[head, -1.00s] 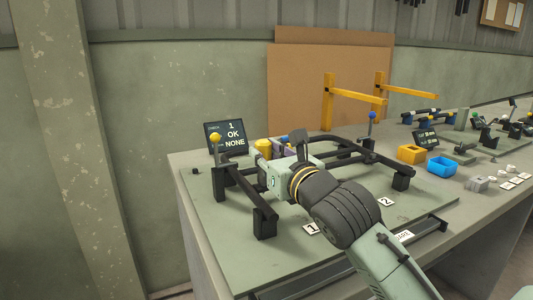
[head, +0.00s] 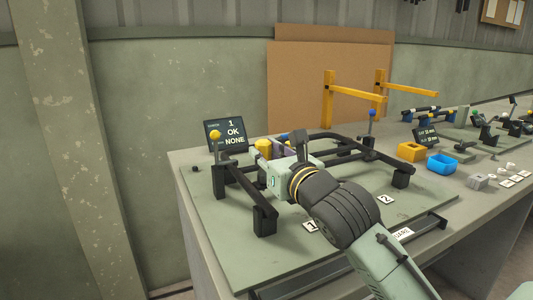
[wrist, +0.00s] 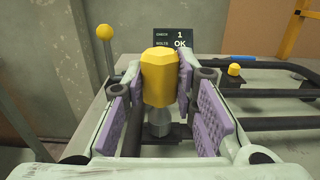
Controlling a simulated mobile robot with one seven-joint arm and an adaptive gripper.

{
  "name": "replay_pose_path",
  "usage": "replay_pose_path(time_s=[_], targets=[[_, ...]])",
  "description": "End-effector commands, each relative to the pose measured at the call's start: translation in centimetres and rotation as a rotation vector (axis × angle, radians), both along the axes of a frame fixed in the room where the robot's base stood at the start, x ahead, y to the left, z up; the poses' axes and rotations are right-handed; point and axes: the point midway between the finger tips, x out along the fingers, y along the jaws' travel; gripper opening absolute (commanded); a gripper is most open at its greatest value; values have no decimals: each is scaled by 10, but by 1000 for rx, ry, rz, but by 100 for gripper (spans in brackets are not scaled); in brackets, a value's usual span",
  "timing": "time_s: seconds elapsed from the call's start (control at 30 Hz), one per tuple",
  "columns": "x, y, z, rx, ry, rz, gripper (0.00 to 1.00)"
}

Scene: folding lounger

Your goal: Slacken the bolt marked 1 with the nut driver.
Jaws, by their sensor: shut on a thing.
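The nut driver has a faceted yellow handle (wrist: 160,78) and a grey metal shaft below it. It stands roughly upright in the wrist view, and its handle also shows in the head view (head: 263,146). My gripper (wrist: 165,105), with purple pads, is shut on the nut driver. In the head view my gripper (head: 272,150) is over the left part of the black frame (head: 330,140). The tag marked 1 (head: 310,226) lies on the board, partly behind my arm. I cannot make out the bolt marked 1 or what the driver's tip touches.
A display (head: 226,134) reads 1, OK, NONE. A yellow-knobbed lever (head: 215,135) and a blue-knobbed lever (head: 372,115) stand at the frame. Yellow (head: 411,152) and blue (head: 442,165) bins are to the right. Yellow posts (head: 328,100) rise behind.

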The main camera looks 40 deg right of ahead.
Motion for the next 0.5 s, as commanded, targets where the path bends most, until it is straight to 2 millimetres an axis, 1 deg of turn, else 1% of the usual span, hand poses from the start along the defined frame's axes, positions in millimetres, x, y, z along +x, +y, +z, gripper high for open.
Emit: replay_pose_path(time_s=[0.43,0.47,0.5], targets=[[0,0,0,0,0,0,0],[0,0,0,0,0,0,26],[0,0,0,0,-1,0,29]])
